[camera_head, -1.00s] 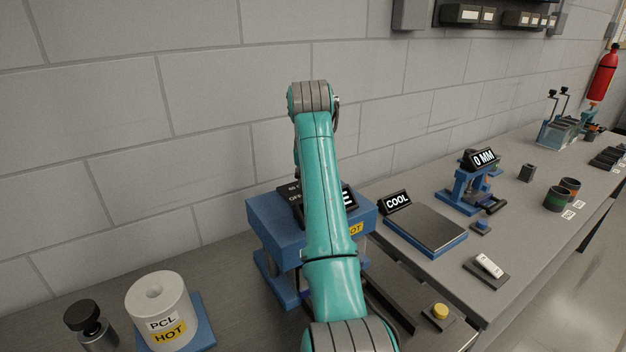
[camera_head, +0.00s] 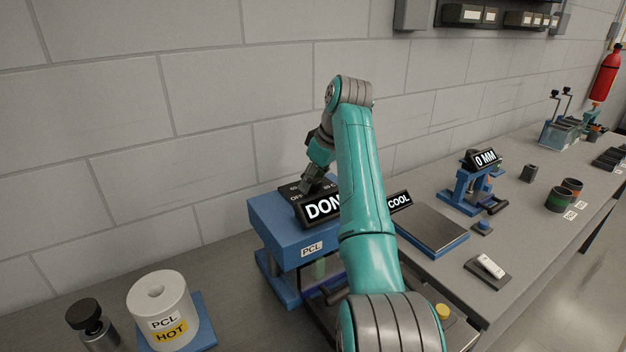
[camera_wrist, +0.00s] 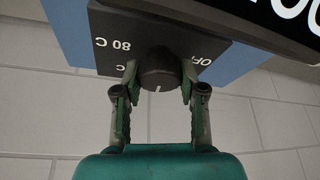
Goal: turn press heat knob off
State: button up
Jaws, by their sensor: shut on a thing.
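The press (camera_head: 275,222) is a blue machine on the bench, with a black dial plate on top and a sign that reads "DON", partly hidden by my arm. The dark round heat knob (camera_wrist: 158,72) shows in the wrist view, its white mark towards the bottom of the picture. The dial plate (camera_wrist: 112,30) around it carries the labels "80 C" and "OFF", plus one partly covered. My gripper (camera_wrist: 159,80) has one finger on each side of the knob and is shut on it. In the head view my gripper (camera_head: 312,184) reaches down to the dial.
A white roll marked "PCL HOT" (camera_head: 160,305) stands at the left. A wall stands close behind.

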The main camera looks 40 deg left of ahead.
jog(key=n+g, duration=0.1)
jog(key=n, duration=0.1)
jog(key=n+g, duration=0.1)
jog(key=n, duration=0.2)
jog(key=shift+h, duration=0.3)
jog(key=shift+s+f+n, duration=0.1)
jog(key=shift+n, duration=0.3)
jog(key=o, duration=1.1)
jog(key=shift+o, duration=0.2)
jog(key=shift+d, duration=0.1)
jog(key=shift+v, duration=3.75)
